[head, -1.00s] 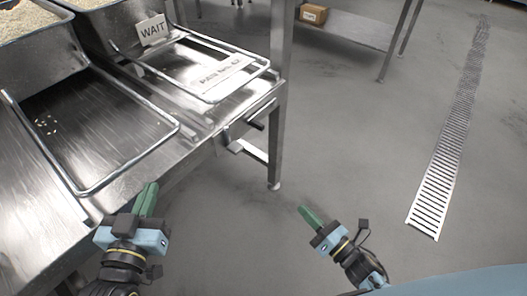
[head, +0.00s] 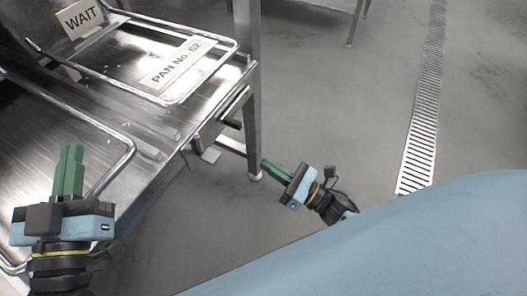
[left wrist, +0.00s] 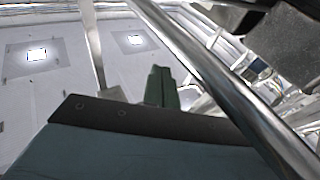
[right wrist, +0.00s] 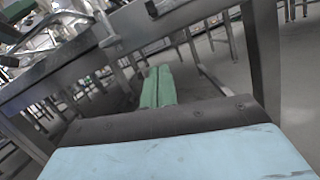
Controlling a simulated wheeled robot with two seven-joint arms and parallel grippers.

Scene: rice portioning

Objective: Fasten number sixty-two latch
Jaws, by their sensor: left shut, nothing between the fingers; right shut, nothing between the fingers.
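A flat PAN No. 62 sign (head: 178,62) lies within a wire pan rail (head: 240,50) on the steel table. Below that rail, on the table's side edge, is a metal latch-like fitting (head: 209,134) with a dark handle (head: 231,124) and a pale tab (head: 209,155). My right gripper (head: 266,165) is shut and empty, low and to the right of the fitting, apart from it. Its green fingers also show in the right wrist view (right wrist: 157,82). My left gripper (head: 70,152) is shut and empty at the table's near edge, over the nearer rail. Whether it touches the rail cannot be told.
A WAIT sign (head: 79,18) stands at the back of the table. A table leg (head: 247,90) stands just beyond the fitting. The nearer wire rail (head: 122,165) crosses close to my left gripper. Open grey floor with a drain grate (head: 421,145) lies to the right.

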